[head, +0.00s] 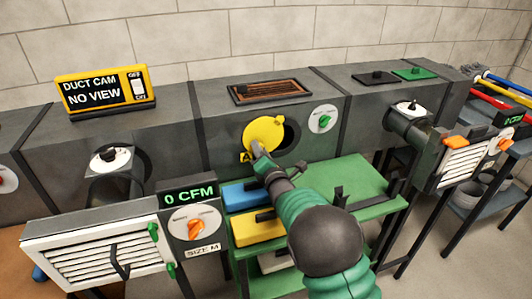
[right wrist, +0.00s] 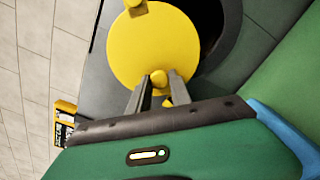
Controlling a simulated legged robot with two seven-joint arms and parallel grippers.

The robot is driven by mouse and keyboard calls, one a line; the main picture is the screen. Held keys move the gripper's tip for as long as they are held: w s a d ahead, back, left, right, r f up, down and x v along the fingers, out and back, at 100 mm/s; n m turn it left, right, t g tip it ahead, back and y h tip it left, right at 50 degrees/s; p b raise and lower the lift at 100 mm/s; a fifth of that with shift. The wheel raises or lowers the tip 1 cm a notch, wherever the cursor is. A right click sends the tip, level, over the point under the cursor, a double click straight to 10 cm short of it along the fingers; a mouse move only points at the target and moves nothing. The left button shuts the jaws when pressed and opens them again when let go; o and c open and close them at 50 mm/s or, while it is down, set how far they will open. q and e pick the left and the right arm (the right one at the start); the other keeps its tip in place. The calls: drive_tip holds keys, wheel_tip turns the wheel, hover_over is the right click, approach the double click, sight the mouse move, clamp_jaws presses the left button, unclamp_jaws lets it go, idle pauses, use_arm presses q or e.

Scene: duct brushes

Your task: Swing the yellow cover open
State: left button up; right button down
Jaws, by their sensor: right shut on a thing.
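The yellow cover (head: 264,132) is a round disc on the front of the middle grey duct section. It sits to the left of a dark round opening (head: 289,141) and overlaps only part of it. My right gripper (head: 262,152) reaches it from below and is shut on the cover's small yellow knob. In the right wrist view the cover (right wrist: 155,47) fills the top middle, and the two fingers (right wrist: 158,92) stand on either side of the knob (right wrist: 158,77). Part of the dark opening (right wrist: 212,30) shows beside it. My left gripper is not in view.
A green table (head: 350,180) below the duct holds a blue box (head: 245,193) and a yellow box (head: 257,227). A white dial with a green knob (head: 323,119) is right of the opening. A vent unit (head: 95,245) stands at front left, another (head: 465,160) at right.

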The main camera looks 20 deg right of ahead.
sight(249, 134)
drive_tip(key=a+r+m, duration=0.1)
drive_tip(key=r+m, duration=0.1)
drive_tip(key=a+r+m+p, duration=0.1)
drive_tip(key=r, duration=0.1)
drive_tip(key=shift+a+m, duration=0.2)
drive_tip(key=shift+m, duration=0.2)
drive_tip(key=r+m, duration=0.1)
drive_tip(key=r+m+p, duration=0.1)
drive_tip(key=r+m, duration=0.1)
drive_tip(key=shift+a+r, duration=0.1)
drive_tip(key=shift+a, duration=0.15)
drive_tip(key=shift+d+r+m+p, duration=0.1)
drive_tip(key=shift+r+m+p, duration=0.35)
drive_tip(key=shift+r+m, duration=0.5)
drive_tip(key=shift+d+r+m+p, duration=0.1)
drive_tip(key=shift+r+m+p, duration=0.4)
drive_tip(key=shift+m, duration=0.75)
drive_tip(key=shift+r, duration=0.15)
drive_tip(key=c, duration=1.2)
unclamp_jaws()
drive_tip(key=shift+d, duration=0.1)
drive_tip(key=shift+s, duration=0.1)
drive_tip(key=s, duration=1.1)
drive_tip(key=s+p, duration=0.1)
drive_tip(key=s, duration=0.4)
drive_tip(key=shift+s+d, duration=0.25)
drive_tip(key=shift+s, duration=0.1)
